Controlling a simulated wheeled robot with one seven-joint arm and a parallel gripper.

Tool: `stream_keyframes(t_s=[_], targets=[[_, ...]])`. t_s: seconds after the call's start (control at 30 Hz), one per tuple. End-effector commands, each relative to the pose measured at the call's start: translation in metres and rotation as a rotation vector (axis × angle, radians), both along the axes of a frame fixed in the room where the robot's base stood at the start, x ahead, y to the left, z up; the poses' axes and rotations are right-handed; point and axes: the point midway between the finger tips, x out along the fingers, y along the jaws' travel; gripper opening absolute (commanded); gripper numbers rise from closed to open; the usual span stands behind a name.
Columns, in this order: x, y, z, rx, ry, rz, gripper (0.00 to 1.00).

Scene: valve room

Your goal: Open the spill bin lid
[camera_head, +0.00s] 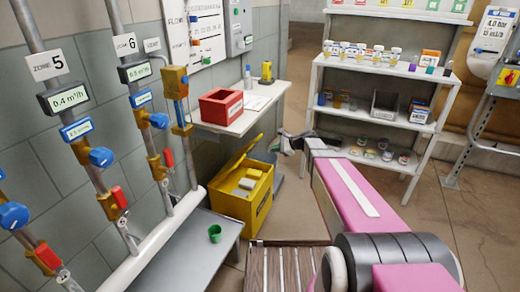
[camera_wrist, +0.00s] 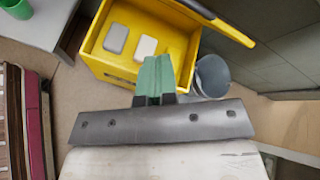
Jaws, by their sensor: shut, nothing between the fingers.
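The yellow spill bin (camera_head: 240,205) stands on the floor by the wall, below the wall shelf. Its lid (camera_head: 240,156) is raised and tilted on the wall side, so the inside shows. In the wrist view, the bin (camera_wrist: 116,68) holds a grey block (camera_wrist: 116,39) and a whitish block (camera_wrist: 145,46). The lid shows nearly edge-on there (camera_wrist: 222,24). My gripper (camera_head: 284,145) is to the right of the bin in the head view. Its green fingers (camera_wrist: 156,62) are shut and empty, overlapping the bin's near wall in the picture; I cannot tell whether they touch it.
A grey bucket (camera_wrist: 211,77) stands beside the bin. A grey bench (camera_head: 190,262) with a green cup (camera_head: 215,233) is in front. The wall shelf (camera_head: 240,121) carries a red box (camera_head: 221,106). Pipes with valves line the left; a stocked rack (camera_head: 375,62) stands behind.

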Motion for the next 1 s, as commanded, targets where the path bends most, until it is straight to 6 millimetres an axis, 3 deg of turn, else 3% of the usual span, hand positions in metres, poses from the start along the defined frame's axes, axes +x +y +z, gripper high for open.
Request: stream_keyframes(t_s=[0.2, 0.43, 0.57, 1.0], targets=[[-0.014, -0.032, -0.023, 0.326, 0.327, -0.233, 0.0], [-0.014, -0.037, -0.027, 0.427, 0.424, -0.291, 0.0], [-0.008, -0.024, -0.031, 0.425, 0.422, -0.289, 0.0], [0.022, 0.049, -0.05, 0.422, 0.42, -0.288, 0.0]])
